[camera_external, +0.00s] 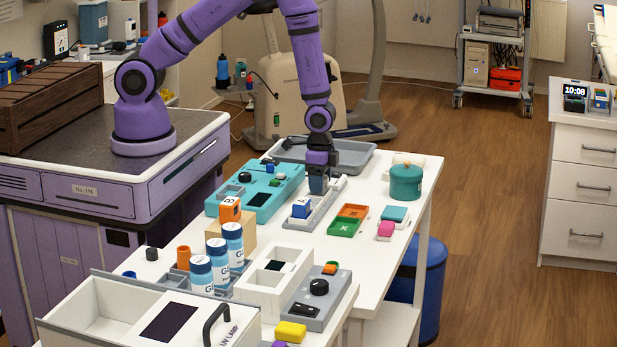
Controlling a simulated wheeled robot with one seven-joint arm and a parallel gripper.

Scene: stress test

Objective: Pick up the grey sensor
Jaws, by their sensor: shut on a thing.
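My gripper (318,174) points straight down over the grey rack (327,206) on the white table. It is shut on a small dark blue-grey block (317,187), which looks like the grey sensor. The fingers hide part of it. The block is at or just above the rack's far part; I cannot tell whether it touches.
A teal panel (240,205) lies left of the rack, a grey tray (345,158) behind it. Orange and green trays (344,227) and a green canister (406,183) stand to the right. Blue-and-white bottles (233,243) and a UV lamp box (120,310) fill the front.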

